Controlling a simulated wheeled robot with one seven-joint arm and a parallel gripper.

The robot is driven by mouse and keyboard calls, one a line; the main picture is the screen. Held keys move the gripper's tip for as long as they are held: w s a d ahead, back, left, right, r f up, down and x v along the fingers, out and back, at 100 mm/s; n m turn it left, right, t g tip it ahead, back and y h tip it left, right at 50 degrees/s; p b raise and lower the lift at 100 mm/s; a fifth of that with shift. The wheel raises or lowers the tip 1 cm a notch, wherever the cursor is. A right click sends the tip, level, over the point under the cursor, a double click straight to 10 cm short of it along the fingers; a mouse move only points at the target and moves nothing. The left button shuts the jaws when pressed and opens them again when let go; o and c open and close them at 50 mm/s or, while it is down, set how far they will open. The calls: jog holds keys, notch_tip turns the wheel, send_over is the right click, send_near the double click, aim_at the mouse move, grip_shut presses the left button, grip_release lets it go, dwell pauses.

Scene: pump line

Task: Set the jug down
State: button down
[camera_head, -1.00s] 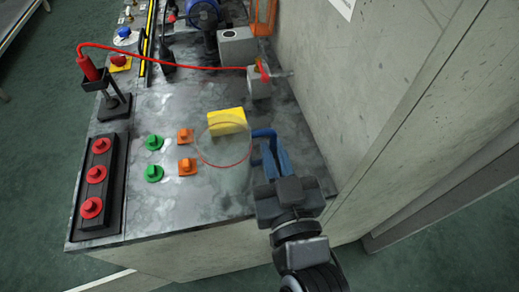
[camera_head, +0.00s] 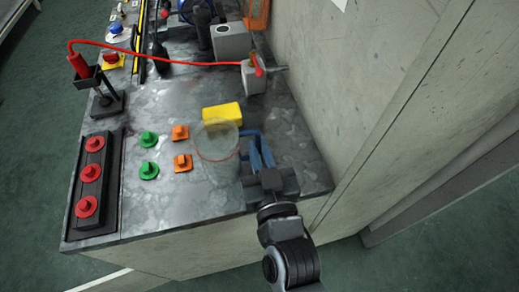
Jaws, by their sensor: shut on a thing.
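The jug (camera_head: 217,147) is a clear, see-through vessel with a thin red line around it and a blue handle. It is upright over the worktop (camera_head: 160,210), in front of a yellow block (camera_head: 222,114). My gripper (camera_head: 257,150), with blue fingers, is shut on the jug's handle at its right side. Whether the jug's base touches the worktop is hard to tell from this view.
Green and orange knobs (camera_head: 181,162) stand left of the jug. A black strip with red buttons (camera_head: 88,174) lies along the left edge. A red hose (camera_head: 160,58) crosses to a grey block (camera_head: 253,77) behind. A concrete wall (camera_head: 350,90) rises at the right.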

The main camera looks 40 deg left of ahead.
jog(key=shift+f, duration=0.15)
jog(key=c, duration=1.2)
grip_release()
jog(key=b+v, duration=0.2)
jog(key=v, duration=1)
